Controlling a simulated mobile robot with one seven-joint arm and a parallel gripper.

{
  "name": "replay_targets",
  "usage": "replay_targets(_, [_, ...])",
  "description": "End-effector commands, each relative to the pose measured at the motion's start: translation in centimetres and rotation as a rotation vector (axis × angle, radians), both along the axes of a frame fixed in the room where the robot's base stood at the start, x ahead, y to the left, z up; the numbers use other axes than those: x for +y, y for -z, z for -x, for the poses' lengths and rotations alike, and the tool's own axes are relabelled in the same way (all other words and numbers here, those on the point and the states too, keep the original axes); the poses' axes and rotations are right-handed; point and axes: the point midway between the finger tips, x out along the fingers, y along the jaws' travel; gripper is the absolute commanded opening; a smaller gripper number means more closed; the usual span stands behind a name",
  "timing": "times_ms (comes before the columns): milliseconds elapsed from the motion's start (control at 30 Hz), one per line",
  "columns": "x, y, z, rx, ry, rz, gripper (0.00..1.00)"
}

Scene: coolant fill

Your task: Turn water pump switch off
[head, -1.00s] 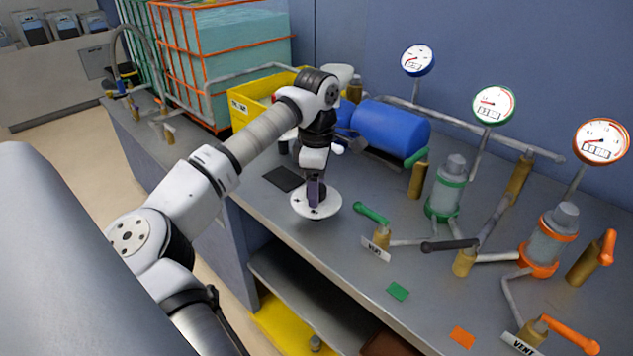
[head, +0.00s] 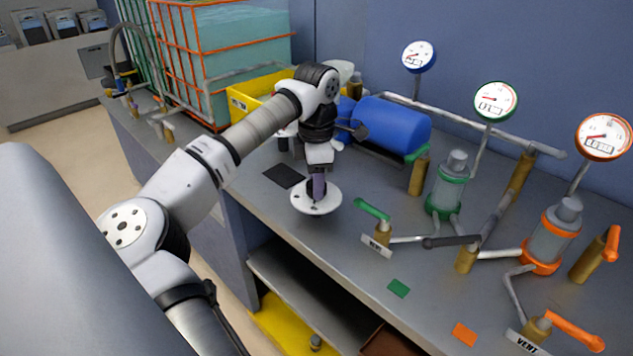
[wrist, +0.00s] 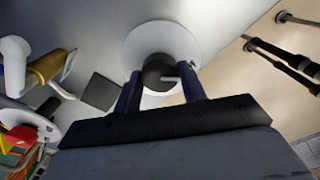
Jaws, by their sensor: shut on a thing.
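The water pump switch is a black knob (wrist: 160,72) with a pale pointer mark, in the middle of a round white plate (head: 305,205) on the bench. The plate also shows in the wrist view (wrist: 136,42). My gripper (head: 317,190) points down over the plate, with its jaws shut on the knob. In the wrist view my gripper (wrist: 161,88) has one dark blue finger on each side of the knob. In the head view the fingers hide most of the knob. No on or off lettering is readable.
A black square (head: 284,176) lies left of the plate. A blue pump body (head: 392,125) and yellow crate (head: 243,106) stand behind. A green valve handle (head: 372,209) is close on the right. The bench's front edge is near the plate.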

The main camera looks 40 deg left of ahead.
Motion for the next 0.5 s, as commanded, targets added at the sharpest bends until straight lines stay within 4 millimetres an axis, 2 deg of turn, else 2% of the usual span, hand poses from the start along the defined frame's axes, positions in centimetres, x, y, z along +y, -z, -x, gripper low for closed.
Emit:
replay_targets(133, [0.04, 0.02, 0.02, 0.0, -0.07, -0.001, 0.18])
replay_targets(433, [0.05, -0.03, 0.02, 0.001, -0.081, -0.001, 0.18])
replay_targets(467, [0.05, -0.03, 0.02, 0.001, -0.081, -0.001, 0.44])
replay_targets(500, [0.05, -0.03, 0.02, 0.0, -0.081, 0.0, 0.49])
